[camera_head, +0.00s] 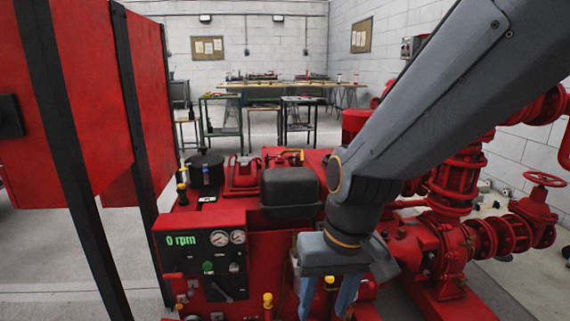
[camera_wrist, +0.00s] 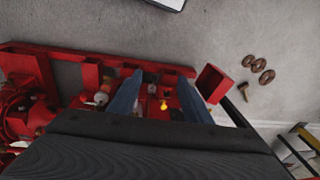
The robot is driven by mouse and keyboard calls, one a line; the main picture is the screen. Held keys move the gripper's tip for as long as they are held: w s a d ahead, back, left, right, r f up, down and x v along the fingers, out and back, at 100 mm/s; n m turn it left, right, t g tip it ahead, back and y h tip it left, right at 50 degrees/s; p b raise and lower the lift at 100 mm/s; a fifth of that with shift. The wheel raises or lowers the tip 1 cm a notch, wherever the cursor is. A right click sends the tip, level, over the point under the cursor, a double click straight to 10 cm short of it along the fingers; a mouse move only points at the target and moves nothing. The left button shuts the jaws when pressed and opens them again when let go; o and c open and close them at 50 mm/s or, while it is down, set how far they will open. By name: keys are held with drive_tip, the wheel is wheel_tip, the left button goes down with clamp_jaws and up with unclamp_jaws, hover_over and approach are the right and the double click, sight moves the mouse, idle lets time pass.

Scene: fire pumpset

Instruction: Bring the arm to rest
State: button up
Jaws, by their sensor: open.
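My arm reaches down from the upper right in the head view. My gripper (camera_head: 327,298) hangs at its end, pointing down in front of the red pumpset (camera_head: 228,217). Its two blue-grey fingers are apart, and their tips are cut off by the bottom edge. In the wrist view my gripper (camera_wrist: 161,90) is open with nothing between the fingers. Red frame parts and a small yellow cap (camera_wrist: 164,104) lie below and beyond the fingers. I cannot tell how close the fingers are to them.
A control panel (camera_head: 205,262) reading "0 rpm" is left of my gripper. Red cabinets (camera_head: 80,90) on black posts stand at the left. Red pipework and a handwheel (camera_head: 543,179) are at the right. Brown rings (camera_wrist: 262,76) lie on the grey floor. Worktables (camera_head: 280,84) stand far back.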

drive_tip(key=s+d+r+m+p, duration=0.1)
drive_tip(key=s+d+r+p, duration=0.1)
drive_tip(key=d+r+p, duration=0.3)
drive_tip(key=s+d+r+m+g+h+p, duration=0.1)
drive_tip(key=s+d+r+p, duration=0.1)
drive_tip(key=d+r+p, duration=0.4)
drive_tip(key=d+p, duration=0.1)
drive_tip(key=p, duration=0.4)
drive_tip(key=shift+s+d+r+h+p, duration=0.2)
drive_tip(key=shift+s+d+h+p, duration=0.05)
drive_tip(key=shift+h+p, duration=0.05)
idle(1.8)
